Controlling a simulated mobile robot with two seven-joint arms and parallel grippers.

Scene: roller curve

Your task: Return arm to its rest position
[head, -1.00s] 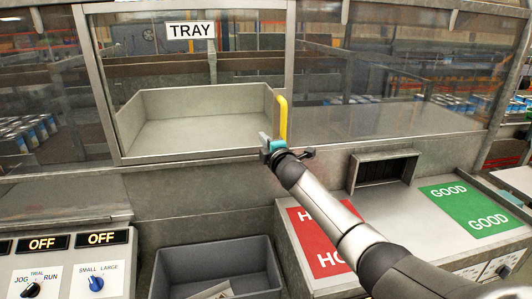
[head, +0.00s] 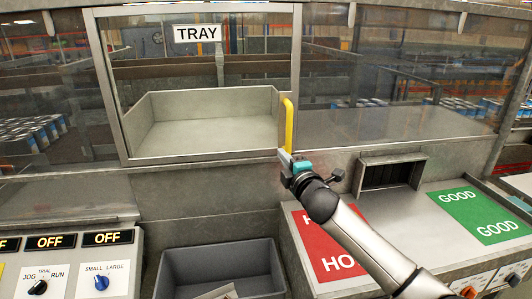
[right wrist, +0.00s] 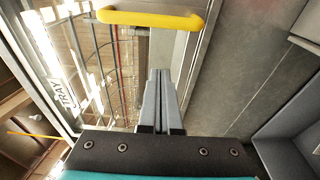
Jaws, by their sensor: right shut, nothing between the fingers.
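My right arm reaches in from the lower right in the head view. Its gripper (head: 287,158) is beside the lower end of the yellow handle (head: 288,124) on the tray door frame. In the right wrist view the gripper's fingers (right wrist: 158,85) are together with nothing between them, and the yellow handle (right wrist: 150,20) lies beyond the tips. I cannot tell from the head view whether the fingers touch the handle. My left gripper is not in view.
The metal tray (head: 210,132) behind the window is empty. A grey bin (head: 215,262) stands below it. A red hold mat (head: 328,248) and a green GOOD mat (head: 478,215) lie on the right counter, with a dark slot (head: 388,174) behind. Control panels (head: 70,270) are at lower left.

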